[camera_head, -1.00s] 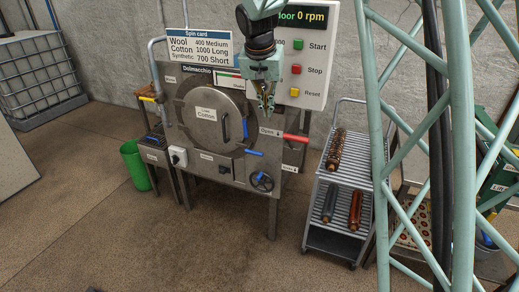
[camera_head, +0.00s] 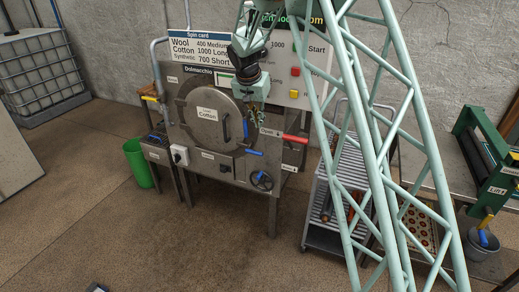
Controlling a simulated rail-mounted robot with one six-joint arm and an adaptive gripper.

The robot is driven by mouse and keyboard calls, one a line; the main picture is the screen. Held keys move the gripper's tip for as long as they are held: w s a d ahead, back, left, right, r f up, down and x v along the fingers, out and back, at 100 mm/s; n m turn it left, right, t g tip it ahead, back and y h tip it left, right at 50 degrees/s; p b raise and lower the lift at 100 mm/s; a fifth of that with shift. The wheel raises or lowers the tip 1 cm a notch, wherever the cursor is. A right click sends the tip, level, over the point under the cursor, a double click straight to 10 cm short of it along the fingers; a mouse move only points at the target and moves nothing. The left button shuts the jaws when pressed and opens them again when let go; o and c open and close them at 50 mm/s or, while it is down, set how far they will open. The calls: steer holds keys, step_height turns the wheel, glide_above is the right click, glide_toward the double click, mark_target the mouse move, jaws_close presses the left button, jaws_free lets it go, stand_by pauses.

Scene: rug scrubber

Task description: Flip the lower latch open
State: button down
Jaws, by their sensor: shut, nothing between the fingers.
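The steel washing machine (camera_head: 190,138) has a round door labelled Cotton (camera_head: 205,110). A blue lower latch (camera_head: 254,152) lies near the door's lower right edge, roughly horizontal. An upper blue latch (camera_head: 245,127) stands more upright beside the door's right edge. My gripper (camera_head: 259,122) points down, in front of the machine's upper right, close to the upper latch in the picture and above the lower one. Its fingers are shut and empty. Whether it touches anything cannot be told.
A red lever (camera_head: 295,139) labelled Open sticks out right of the gripper. A black handwheel (camera_head: 262,181) sits below the lower latch. A rack cart (camera_head: 317,220) stands right, partly behind my lattice column. A green bucket (camera_head: 138,162) stands left. The front floor is mostly clear.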

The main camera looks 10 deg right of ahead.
steer(key=p, duration=0.1)
glide_above(260, 153)
steer(key=s+a, duration=0.3)
steer(key=s, duration=0.1)
step_height(260, 153, down, 7)
steer(key=shift+a+f+m, duration=0.1)
steer(key=shift+f+m, duration=0.05)
steer(key=shift+m, duration=0.15)
steer(key=shift+f, duration=0.15)
steer(key=x, duration=1.3)
steer(key=shift+s+f+b, duration=0.2)
steer(key=shift+f+b, duration=0.15)
steer(key=shift+b, duration=0.05)
steer(key=shift+f, duration=0.15)
